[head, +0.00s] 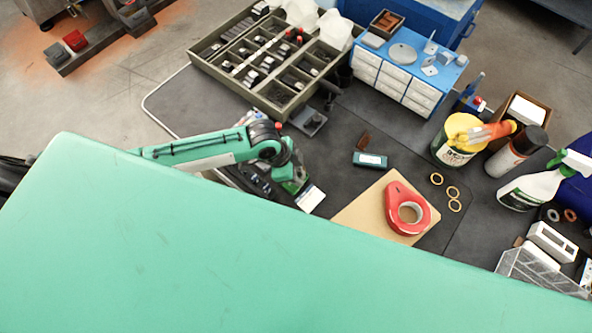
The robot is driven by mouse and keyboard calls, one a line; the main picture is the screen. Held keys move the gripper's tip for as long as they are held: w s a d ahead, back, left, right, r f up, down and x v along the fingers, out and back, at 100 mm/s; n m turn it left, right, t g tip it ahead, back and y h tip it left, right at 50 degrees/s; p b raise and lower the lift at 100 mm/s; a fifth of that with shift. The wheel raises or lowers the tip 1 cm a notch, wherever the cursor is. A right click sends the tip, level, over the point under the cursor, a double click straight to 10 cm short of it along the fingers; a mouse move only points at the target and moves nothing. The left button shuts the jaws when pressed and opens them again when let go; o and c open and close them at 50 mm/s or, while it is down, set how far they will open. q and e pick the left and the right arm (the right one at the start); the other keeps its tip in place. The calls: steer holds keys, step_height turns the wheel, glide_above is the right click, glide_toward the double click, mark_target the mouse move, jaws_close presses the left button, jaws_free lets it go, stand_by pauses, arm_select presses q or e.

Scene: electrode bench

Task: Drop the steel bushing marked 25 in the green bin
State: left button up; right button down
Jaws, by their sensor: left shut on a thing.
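My left arm comes in from the left over the dark bench. My left gripper (292,182) is low over the bench, near a small white card or label (310,198). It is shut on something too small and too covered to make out. I cannot make out a steel bushing or the number 25 anywhere. I see no green bin. My right gripper is not in view.
A sectioned tray (214,67) of small parts stands beyond my left gripper. A blue drawer unit (393,82) is at the back. Red tape (393,205), brass rings (437,178) and bottles (515,152) are to the right. A green foreground surface hides the near part.

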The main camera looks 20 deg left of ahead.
arm_select(q)
steer(key=o, duration=1.1)
steer(key=b+v, duration=0.1)
steer(key=v, duration=1.2)
steer(key=shift+a+r+b, duration=0.2)
steer(key=shift+r+b, duration=0.15)
step_height(320, 180, up, 5)
steer(key=p, duration=0.5)
steer(key=shift+p, duration=0.4)
